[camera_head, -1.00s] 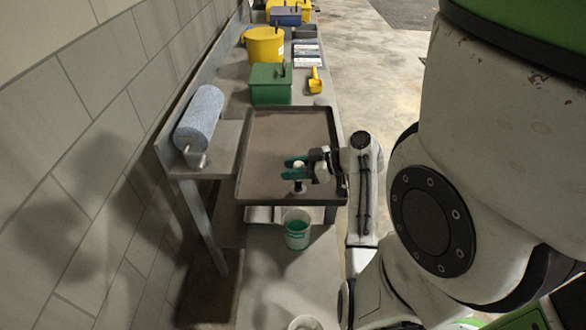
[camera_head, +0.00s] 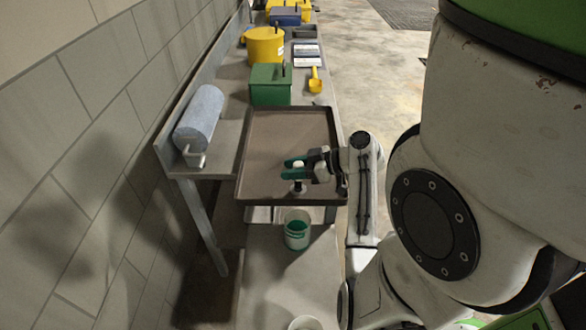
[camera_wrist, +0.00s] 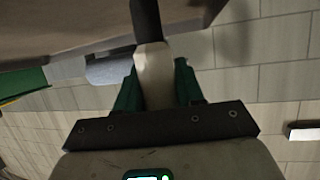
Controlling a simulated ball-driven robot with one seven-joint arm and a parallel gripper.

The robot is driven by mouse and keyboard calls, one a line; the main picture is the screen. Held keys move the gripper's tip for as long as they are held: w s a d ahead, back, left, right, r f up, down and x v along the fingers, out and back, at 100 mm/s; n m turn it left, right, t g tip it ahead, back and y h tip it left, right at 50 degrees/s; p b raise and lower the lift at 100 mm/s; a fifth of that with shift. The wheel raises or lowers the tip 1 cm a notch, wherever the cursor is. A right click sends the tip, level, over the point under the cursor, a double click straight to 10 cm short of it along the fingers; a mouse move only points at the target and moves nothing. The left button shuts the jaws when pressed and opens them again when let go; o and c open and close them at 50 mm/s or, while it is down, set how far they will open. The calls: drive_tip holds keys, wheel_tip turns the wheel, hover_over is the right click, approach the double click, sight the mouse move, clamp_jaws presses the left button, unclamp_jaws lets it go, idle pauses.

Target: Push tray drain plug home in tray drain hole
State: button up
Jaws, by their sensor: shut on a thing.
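The tray drain plug (camera_head: 299,185) stands about upright over the front part of the brown tray (camera_head: 262,190). It has a white upper body and a dark lower end. My gripper (camera_head: 292,170), with green fingers, is shut around the white body from the right. In the wrist view, the white plug body (camera_wrist: 154,75) sits between the green fingers (camera_wrist: 155,88), and its dark part runs up to the picture's top edge. The drain hole is hidden, so I cannot tell how far the plug sits in it.
A green box (camera_head: 270,88) stands behind the tray, with a yellow scoop (camera_head: 315,82) to its right. A blue paper roll (camera_head: 198,118) lies on the left by the wall. A white and green cup (camera_head: 297,230) stands in front, below the tray's near edge.

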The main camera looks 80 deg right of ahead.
drive_tip(key=shift+f+b, duration=0.45)
drive_tip(key=shift+f, duration=0.05)
drive_tip(key=o, duration=1.2)
wheel_tip(320, 180, up, 3)
drive_tip(key=shift+f, duration=0.1)
drive_tip(key=s+a+r+p, duration=0.1)
drive_tip(key=s+a+r, duration=0.8)
drive_tip(key=s+r, duration=0.1)
drive_tip(key=shift+s+r+p, duration=0.15)
drive_tip(key=shift+s+p, duration=0.15)
drive_tip(key=shift+s, duration=0.15)
drive_tip(key=shift+w, duration=0.1)
